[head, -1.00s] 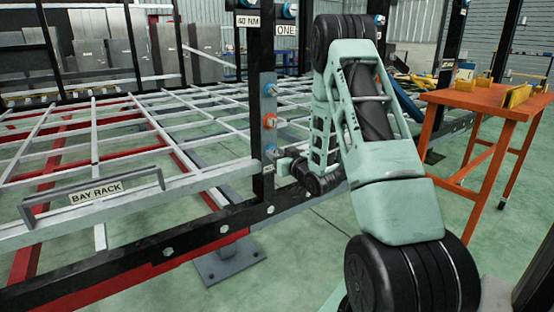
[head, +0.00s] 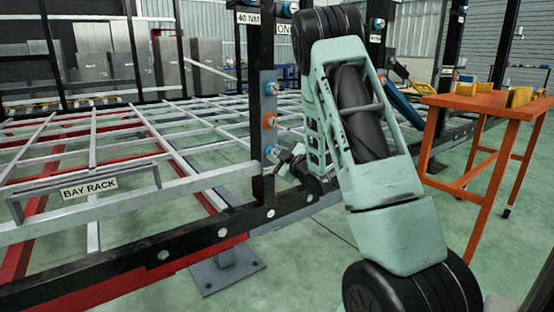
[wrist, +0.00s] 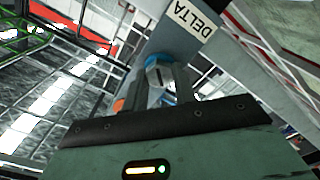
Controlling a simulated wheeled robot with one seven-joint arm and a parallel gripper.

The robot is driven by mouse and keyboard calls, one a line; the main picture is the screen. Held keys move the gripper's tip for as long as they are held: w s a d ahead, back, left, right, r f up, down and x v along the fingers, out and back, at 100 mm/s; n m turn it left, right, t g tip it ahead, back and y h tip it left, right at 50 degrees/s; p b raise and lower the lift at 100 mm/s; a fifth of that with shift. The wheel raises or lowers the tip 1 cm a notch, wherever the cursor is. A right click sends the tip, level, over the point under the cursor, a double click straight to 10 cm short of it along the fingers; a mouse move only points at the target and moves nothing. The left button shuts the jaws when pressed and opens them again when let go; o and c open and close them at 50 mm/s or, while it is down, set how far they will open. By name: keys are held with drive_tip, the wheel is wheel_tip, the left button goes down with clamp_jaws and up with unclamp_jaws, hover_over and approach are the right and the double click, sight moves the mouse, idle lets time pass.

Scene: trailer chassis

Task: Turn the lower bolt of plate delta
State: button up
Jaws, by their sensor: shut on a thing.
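Plate delta (head: 269,105) is a grey plate on a black upright post. It carries an upper blue bolt (head: 271,88), a middle orange bolt (head: 270,121) and a lower blue bolt (head: 272,152). My gripper (head: 283,155) is at the lower bolt, its jaws shut on it and tilted. The wrist view shows the DELTA label (wrist: 195,19) on the plate and the lower bolt's blue collar (wrist: 163,68) right at my gripper.
The chassis frame's black side rail (head: 190,240) runs below the post. A bay rack (head: 90,190) is on the left. An orange table (head: 480,105) with yellow blocks stands on the right. Open green floor (head: 320,250) lies in front of the rail.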

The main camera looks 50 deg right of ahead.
drive_tip(key=shift+w+n, duration=0.1)
drive_tip(key=shift+n, duration=0.3)
drive_tip(key=o, duration=1)
drive_tip(key=p+v, duration=1.3)
drive_tip(key=v, duration=0.4)
drive_tip(key=shift+a, duration=0.15)
